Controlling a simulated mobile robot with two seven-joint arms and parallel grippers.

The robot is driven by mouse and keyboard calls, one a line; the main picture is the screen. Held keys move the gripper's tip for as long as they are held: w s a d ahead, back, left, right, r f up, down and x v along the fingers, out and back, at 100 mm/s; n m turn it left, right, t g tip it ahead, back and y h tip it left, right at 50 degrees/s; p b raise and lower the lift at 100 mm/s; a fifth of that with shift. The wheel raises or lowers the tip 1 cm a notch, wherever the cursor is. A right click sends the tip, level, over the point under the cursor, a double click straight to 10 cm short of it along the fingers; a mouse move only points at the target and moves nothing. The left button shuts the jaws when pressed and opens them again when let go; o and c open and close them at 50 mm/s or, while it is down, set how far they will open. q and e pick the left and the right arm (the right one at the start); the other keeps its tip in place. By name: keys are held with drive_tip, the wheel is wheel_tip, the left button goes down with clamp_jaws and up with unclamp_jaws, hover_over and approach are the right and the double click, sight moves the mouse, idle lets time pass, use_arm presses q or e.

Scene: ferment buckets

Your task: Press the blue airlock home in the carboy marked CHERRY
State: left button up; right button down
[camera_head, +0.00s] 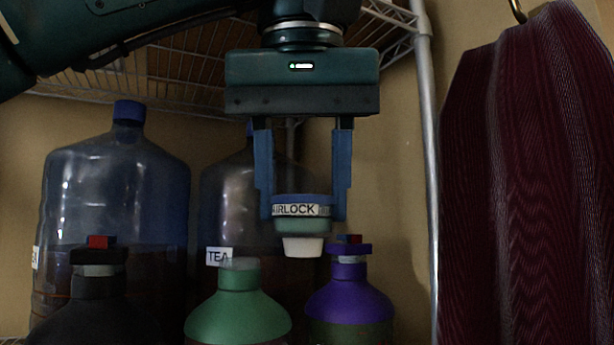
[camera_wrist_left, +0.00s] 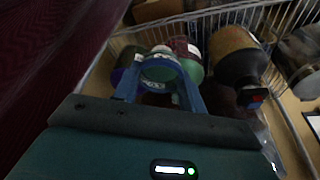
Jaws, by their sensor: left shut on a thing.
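My left gripper (camera_head: 304,205) points straight down and is shut on the blue airlock (camera_head: 302,226), which has a blue top, an AIRLOCK label, a green band and a white plug below. It is held upright in the air, apart from any neck, right of the green carboy's neck (camera_head: 238,295) and left of the purple carboy's capped neck (camera_head: 348,300). The green carboy's mouth shows no coloured airlock. In the left wrist view the airlock's blue ring (camera_wrist_left: 160,72) sits between the fingers. No CHERRY label is legible. My right gripper is not in view.
A dark carboy (camera_head: 85,305) with a red-topped cap stands left. Two large clear jugs (camera_head: 115,190) with blue caps stand behind; a TEA label (camera_head: 219,257) shows there. A wire shelf (camera_head: 180,75) hangs above. A pole (camera_head: 430,180) and a dark red cloth (camera_head: 530,170) bound the right.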

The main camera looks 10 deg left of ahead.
use_arm(q)
drive_tip(key=shift+w+a, duration=0.1)
drive_tip(key=shift+w, duration=0.05)
drive_tip(key=shift+w+a+f, duration=0.2)
drive_tip(key=shift+w+a, duration=1.25)
drive_tip(key=shift+w, duration=0.5)
drive_tip(key=shift+w+a+f, duration=0.2)
drive_tip(key=shift+w+a, duration=1.25)
drive_tip(key=shift+w, duration=0.45)
drive_tip(key=shift+w+a+f, duration=0.2)
drive_tip(key=shift+w+a, duration=1.25)
drive_tip(key=shift+w, duration=0.5)
drive_tip(key=shift+w+a, duration=0.3)
drive_tip(key=shift+w, duration=0.05)
drive_tip(key=shift+w+a+f, duration=0.1)
drive_tip(key=shift+w+a, duration=0.15)
drive_tip(key=shift+w, duration=0.1)
drive_tip(key=shift+f, duration=0.3)
drive_tip(key=shift+f, duration=0.25)
drive_tip(key=shift+f, duration=0.2)
idle(0.6)
